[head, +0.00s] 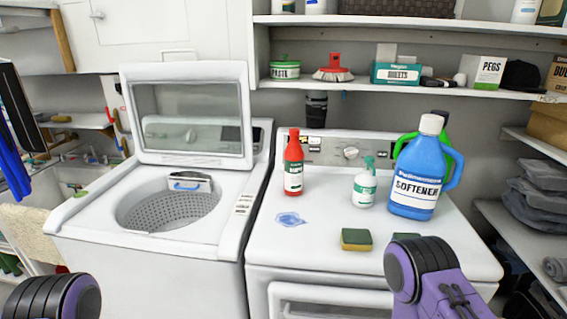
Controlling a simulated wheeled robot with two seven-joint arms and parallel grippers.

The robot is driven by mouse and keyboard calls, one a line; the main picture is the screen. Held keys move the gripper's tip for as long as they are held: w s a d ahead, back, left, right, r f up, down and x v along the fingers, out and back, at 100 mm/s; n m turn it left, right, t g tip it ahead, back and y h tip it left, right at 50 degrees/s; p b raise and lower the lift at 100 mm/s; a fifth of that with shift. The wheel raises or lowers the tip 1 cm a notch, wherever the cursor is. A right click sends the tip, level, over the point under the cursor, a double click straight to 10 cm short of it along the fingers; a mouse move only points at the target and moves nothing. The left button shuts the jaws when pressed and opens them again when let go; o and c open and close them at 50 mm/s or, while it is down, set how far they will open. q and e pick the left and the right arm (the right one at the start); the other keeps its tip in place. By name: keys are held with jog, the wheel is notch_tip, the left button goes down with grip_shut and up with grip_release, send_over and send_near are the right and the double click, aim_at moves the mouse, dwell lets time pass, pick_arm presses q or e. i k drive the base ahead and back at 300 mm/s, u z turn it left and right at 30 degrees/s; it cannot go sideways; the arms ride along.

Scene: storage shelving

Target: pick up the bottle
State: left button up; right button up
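Several bottles stand upright on the white dryer top (330,225). A small white spray bottle (364,185) with a green trigger head stands in the middle. A large blue softener jug (418,178) with a white cap stands at the right, partly covering a green container (446,140) behind it. Only rounded links of my two arms show, at the bottom left and bottom right. Neither gripper is in view, and no bottle is visibly held.
A green and yellow sponge (356,240) lies near the dryer's front, with another partly hidden by my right arm. A blue puddle (290,219) lies left of it. The open washer (150,205) stands left. A shelf (400,88) with boxes and a brush overhangs behind.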

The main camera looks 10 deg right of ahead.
aim_at(293, 156)
jog(key=z, duration=2.65)
jog(key=k, duration=0.7)
jog(key=u, duration=1.15)
